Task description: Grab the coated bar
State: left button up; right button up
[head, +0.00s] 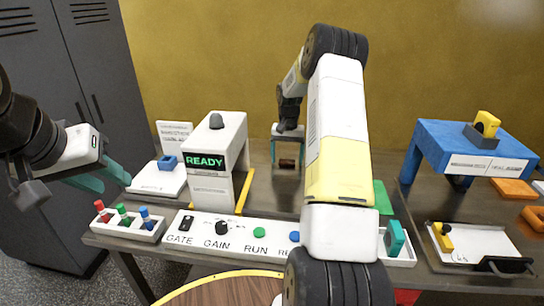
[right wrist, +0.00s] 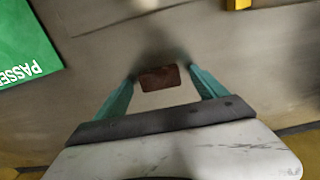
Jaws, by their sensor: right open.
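The coated bar (right wrist: 159,77) is a small dark brown block. In the right wrist view it lies between the two teal fingertips of my right gripper (right wrist: 163,75), with a gap on each side. In the head view the bar (head: 287,163) shows low between the fingers of my right gripper (head: 287,160), at the back middle of the table. The right gripper is open and points down; I cannot tell its exact height over the bar. My left gripper (head: 108,180) is open and empty at the left, above the table's left edge.
A white machine reading READY (head: 215,160) stands left of the bar. A control panel (head: 235,236) and coloured pegs (head: 128,220) are in front. A green card (right wrist: 25,40) lies nearby. A blue arch (head: 470,150) and a white tray (head: 475,243) are at right.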

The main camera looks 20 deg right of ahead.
jog(key=shift+f, duration=0.2)
jog(key=shift+c, duration=0.4)
jog(key=c, duration=1)
jog(key=shift+r, duration=0.15)
